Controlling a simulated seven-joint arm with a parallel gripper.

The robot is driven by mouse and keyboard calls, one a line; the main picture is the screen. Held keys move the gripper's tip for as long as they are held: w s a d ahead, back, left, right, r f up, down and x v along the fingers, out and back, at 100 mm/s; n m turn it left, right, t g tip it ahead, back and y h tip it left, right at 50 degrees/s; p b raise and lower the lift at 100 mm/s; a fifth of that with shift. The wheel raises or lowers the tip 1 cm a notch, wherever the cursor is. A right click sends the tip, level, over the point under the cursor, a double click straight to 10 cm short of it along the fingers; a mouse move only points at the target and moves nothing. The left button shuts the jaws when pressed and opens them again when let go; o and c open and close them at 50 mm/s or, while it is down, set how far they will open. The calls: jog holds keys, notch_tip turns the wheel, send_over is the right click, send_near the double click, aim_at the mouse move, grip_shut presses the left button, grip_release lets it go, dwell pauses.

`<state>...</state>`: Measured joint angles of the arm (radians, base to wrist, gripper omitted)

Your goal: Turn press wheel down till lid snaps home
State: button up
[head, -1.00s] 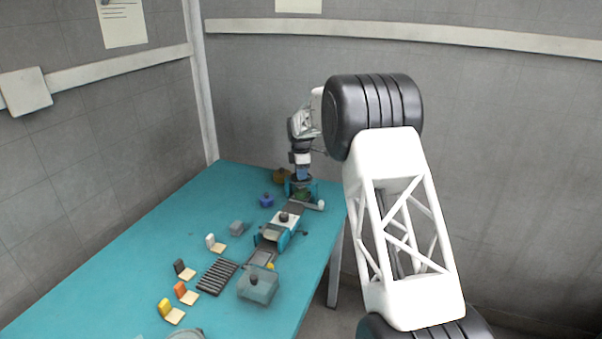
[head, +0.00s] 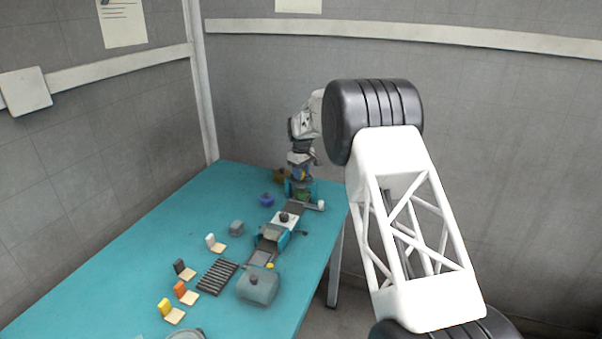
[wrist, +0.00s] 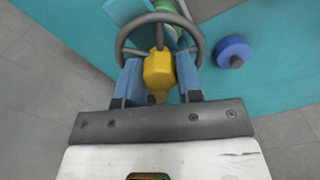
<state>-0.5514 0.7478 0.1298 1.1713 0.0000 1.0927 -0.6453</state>
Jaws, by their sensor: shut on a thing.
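The press wheel is a grey ring with spokes (wrist: 122,50) at the top of the wrist view. A yellow block (wrist: 159,72) at the wheel sits between the two blue fingers of my gripper (wrist: 160,80), which is shut on it. In the head view my gripper (head: 299,174) is above the teal press (head: 313,189) at the far end of the table. A green part (wrist: 167,7) shows below the wheel, partly hidden by it. Whether that is the lid, and how it sits, I cannot tell.
A round blue object with a dark knob (wrist: 232,54) lies right of the wheel in the wrist view. On the teal table (head: 120,270) are a teal-and-white unit (head: 274,237), a translucent box (head: 258,287), a slatted rack (head: 217,277) and several coloured blocks on tan bases. The left table area is mostly clear.

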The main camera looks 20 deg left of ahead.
jog(key=m, duration=0.3)
jog(key=shift+m, duration=0.4)
jog(key=shift+r+m, duration=0.1)
jog(key=shift+m, duration=1.7)
jog(key=o, duration=0.9)
jog(key=shift+r, duration=3.9)
